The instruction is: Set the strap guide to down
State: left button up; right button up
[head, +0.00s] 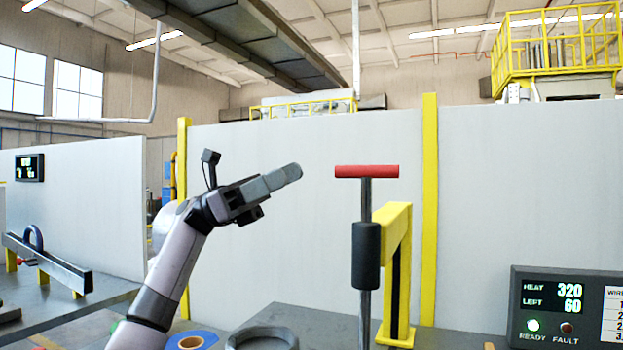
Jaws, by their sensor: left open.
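A red T-shaped handle (367,171) tops an upright grey rod with a black sleeve (366,255) around it. The handle stands high, well above the sleeve. Behind the rod is a yellow bracket (401,262) standing on the grey table. No part is labelled as the strap guide, so I cannot tell for certain which part it is. My left gripper (284,177) is open and empty, to the left of the red handle at about the same height in the picture, with a visible gap between them. My right gripper is not in view.
A control panel (565,308) at lower right reads HEAT 320 and LEFT 60, with a green READY light. A blue ring (203,336) and a dark round part (262,338) sit at the bottom. A side bench (105,292) stands at left. Grey partitions stand behind.

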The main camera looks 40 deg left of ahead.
pick_arm(q)
jog(key=shift+s+a, duration=0.15)
jog(key=shift+a, duration=0.7)
jog(key=y+p, duration=0.3)
jog(key=p, duration=0.1)
send_near(363, 171)
jog(key=r, duration=0.2)
jog(key=shift+n+t+y, duration=0.4)
jog(key=shift+n+y, duration=0.1)
jog(key=shift+y, duration=0.3)
jog(key=x, duration=0.9)
jog(key=shift+w+d+f+p, duration=0.25)
jog(key=shift+d+f+p, duration=0.05)
jog(key=shift+d+f, duration=0.1)
jog(key=shift+a, duration=0.1)
grip_shut()
